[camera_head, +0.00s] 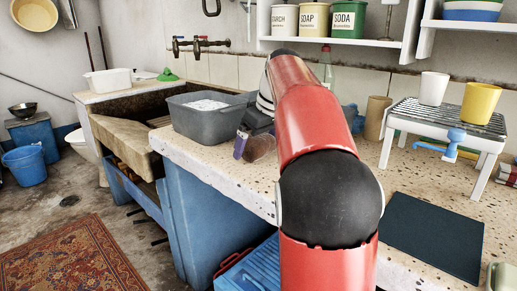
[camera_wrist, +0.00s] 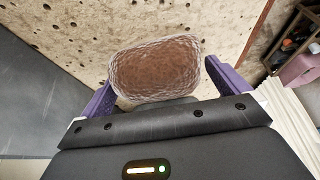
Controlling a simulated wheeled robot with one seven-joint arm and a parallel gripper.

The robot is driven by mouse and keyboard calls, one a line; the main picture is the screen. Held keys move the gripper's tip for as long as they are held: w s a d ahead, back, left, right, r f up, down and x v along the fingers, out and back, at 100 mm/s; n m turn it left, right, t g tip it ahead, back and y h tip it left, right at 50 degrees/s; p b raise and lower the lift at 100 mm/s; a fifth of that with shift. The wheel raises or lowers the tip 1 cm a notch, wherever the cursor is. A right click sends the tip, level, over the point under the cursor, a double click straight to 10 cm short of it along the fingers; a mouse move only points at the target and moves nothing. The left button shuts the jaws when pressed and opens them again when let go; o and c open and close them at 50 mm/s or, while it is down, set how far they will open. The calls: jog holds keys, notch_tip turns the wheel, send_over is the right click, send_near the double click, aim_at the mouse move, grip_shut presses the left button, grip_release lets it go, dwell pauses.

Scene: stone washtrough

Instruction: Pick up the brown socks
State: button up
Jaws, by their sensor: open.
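The brown socks (camera_head: 262,147) are a rounded bundle on the speckled counter, beside the grey basin and partly hidden by my red arm. In the wrist view the bundle (camera_wrist: 155,70) looks like a brown, finely patterned block just ahead of my gripper (camera_wrist: 160,78). The purple fingers are open, one on each side of the bundle, with its near end close to the palm. I cannot tell whether they touch it. In the head view one purple finger (camera_head: 240,146) shows left of the socks; the other is hidden.
The grey basin (camera_head: 205,123) with pale contents stands left of the socks. A white rack (camera_head: 443,121) holds a white cup (camera_head: 433,89) and a yellow cup (camera_head: 480,103) at right. A dark mat (camera_head: 432,235) lies at front right. A brown cylinder (camera_head: 376,118) stands behind my arm.

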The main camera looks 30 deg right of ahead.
jog(key=c, duration=1.1)
